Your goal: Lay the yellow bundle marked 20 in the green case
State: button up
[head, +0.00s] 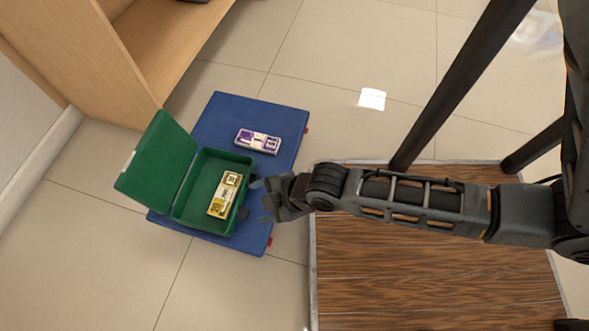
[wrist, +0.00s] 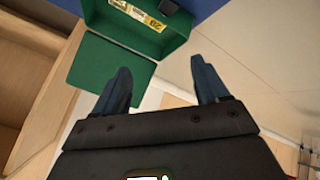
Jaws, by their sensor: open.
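In the wrist view the case (wrist: 172,41) is at the top, with the yellow bundle (wrist: 137,14) partly cut by the frame edge. My gripper (head: 261,200) is just right of the case, apart from the bundle. In the wrist view its fingers (wrist: 160,64) are spread with nothing between them.
A wooden shelf unit (head: 75,50) stands at the upper left. A brown wooden platform (head: 430,270) lies under my arm. Tiled floor (head: 120,270) is clear at the front left.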

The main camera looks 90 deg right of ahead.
jog(key=s+a+r+m+t, duration=0.1)
jog(key=s+a+r+t, duration=0.1)
jog(key=r, duration=0.6)
jog(key=s+a+r+m+t+y, duration=0.1)
jog(key=s+a+r+m+t, duration=0.1)
jog(key=r, duration=0.7)
jog(key=s+a+r+m+t, duration=0.2)
jog(key=s+r+t, duration=0.1)
jog(key=r, duration=0.6)
jog(key=shift+y, duration=0.4)
